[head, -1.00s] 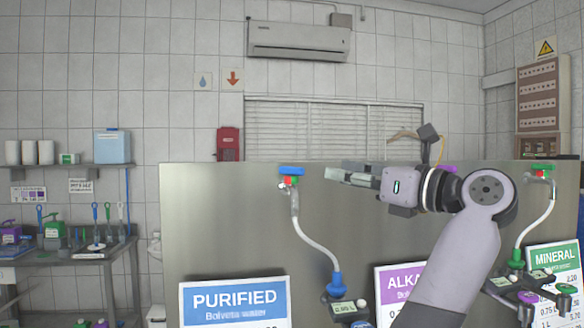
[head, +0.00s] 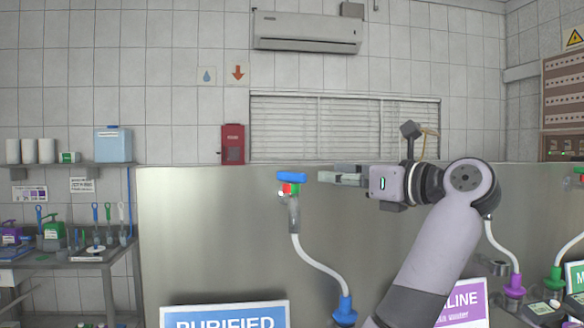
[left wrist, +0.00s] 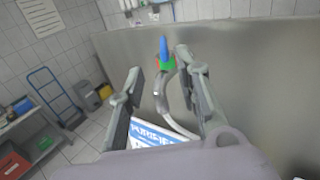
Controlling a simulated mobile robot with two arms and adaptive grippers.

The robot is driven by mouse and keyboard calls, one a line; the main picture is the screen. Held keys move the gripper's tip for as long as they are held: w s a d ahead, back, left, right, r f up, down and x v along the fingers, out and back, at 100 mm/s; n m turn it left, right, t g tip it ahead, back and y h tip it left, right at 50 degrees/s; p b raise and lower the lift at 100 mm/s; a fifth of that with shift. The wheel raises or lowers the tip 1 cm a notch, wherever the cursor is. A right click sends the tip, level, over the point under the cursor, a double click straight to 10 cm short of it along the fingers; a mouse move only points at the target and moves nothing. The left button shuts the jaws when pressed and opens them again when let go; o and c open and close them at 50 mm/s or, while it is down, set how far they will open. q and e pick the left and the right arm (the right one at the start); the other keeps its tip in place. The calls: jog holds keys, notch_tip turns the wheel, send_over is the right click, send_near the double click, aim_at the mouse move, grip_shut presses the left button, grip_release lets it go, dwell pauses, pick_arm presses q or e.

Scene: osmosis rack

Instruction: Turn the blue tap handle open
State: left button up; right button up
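The blue tap handle (head: 291,178) sits crosswise on top of a tap with red and green parts on the steel panel. My left gripper (head: 320,177) is just to the right of the handle at about its height, with a small gap in the picture. In the left wrist view the two fingers of my left gripper (left wrist: 159,61) are spread apart with nothing between them. The blue handle (left wrist: 164,47) shows end-on beyond the fingertips, between them in the picture. I cannot tell how far off it is. My right gripper is not in view.
A steel panel (head: 220,240) stands behind the tap. A white hose (head: 318,262) runs down from it to a blue nozzle (head: 345,311). A "PURIFIED" sign (head: 225,318) is below. Purple (head: 514,285) and green nozzles are at the right. Shelves with tools stand at the left.

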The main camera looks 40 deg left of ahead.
pick_arm(q)
jog(key=p, duration=0.1)
send_near(291, 173)
jog(key=a, duration=0.2)
jog(key=a+p, duration=0.1)
jog(key=a, duration=0.1)
jog(key=a+p, duration=0.1)
jog(key=a, duration=0.2)
jog(key=w+a+p, duration=0.1)
jog(key=a, duration=0.1)
jog(key=shift+w+a+r, duration=0.1)
jog(key=shift+a, duration=0.65)
jog(key=shift+w+a, duration=0.1)
jog(key=shift+w, duration=0.05)
jog(key=c, duration=0.4)
jog(key=shift+w, duration=0.1)
grip_shut()
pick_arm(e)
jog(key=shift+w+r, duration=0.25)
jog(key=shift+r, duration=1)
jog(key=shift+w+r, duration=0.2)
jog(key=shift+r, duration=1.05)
pick_arm(q)
jog(key=shift+f, duration=0.25)
